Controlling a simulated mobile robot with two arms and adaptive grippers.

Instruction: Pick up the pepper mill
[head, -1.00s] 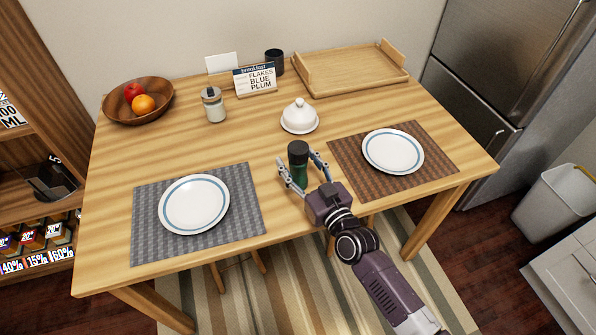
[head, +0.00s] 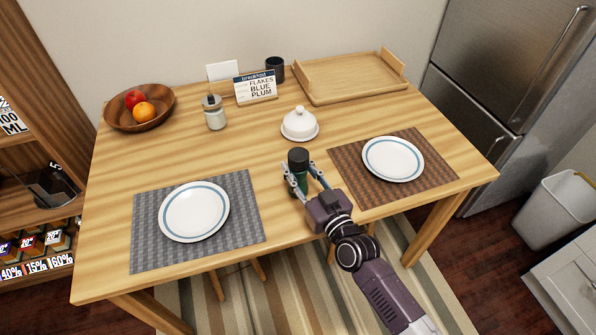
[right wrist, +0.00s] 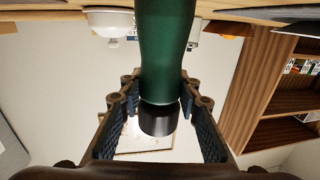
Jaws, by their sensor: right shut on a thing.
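The pepper mill (head: 299,158) is dark green with a black top and stands upright near the table's front edge, between the two place settings. My right gripper (head: 301,173) is shut on its green body, one finger on each side. In the right wrist view, which is upside down, the green mill (right wrist: 167,45) is between the fingers of my right gripper (right wrist: 160,88), its black cap pointing down. Its base is out of that frame, and I cannot tell whether it touches the table. My left gripper is not in view.
A white lidded dish (head: 300,125) stands behind the mill. Plates on a grey mat (head: 145,235) and a brown mat (head: 440,175) lie either side. A jar (head: 215,114), menu sign (head: 255,88), dark cup (head: 274,70), fruit bowl (head: 165,108) and wooden tray (head: 350,80) are farther back.

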